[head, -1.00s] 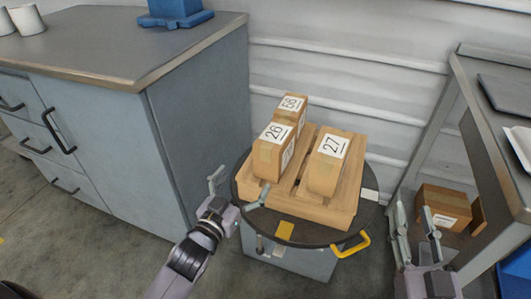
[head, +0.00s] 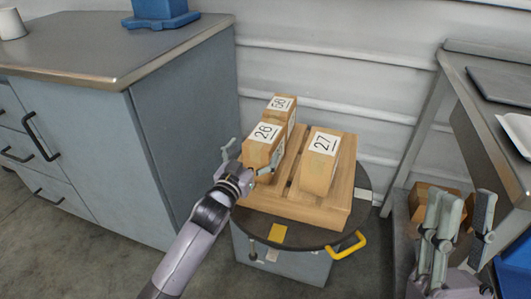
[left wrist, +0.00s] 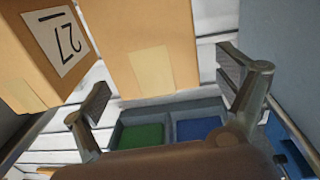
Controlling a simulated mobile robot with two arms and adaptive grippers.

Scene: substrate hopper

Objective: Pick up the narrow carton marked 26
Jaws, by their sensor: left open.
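The narrow carton marked 26 (head: 263,147) stands on a wooden pallet (head: 318,215), its label on top. My left gripper (head: 250,160) is open at the near left of this carton, one finger on its left side and the other at its near right. In the left wrist view, a plain carton face with a tape strip, apparently the carton marked 26 (left wrist: 140,45), lies ahead between the open fingers (left wrist: 165,95); its label is hidden there. My right gripper (head: 460,220) is open and empty at the right, away from the cartons.
The carton marked 27 (head: 320,165) stands to the right on the pallet, and another labelled carton (head: 282,104) is right behind carton 26. The pallet rests on a round dark table (head: 365,185) with a yellow handle (head: 348,246). A grey cabinet (head: 185,130) stands left.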

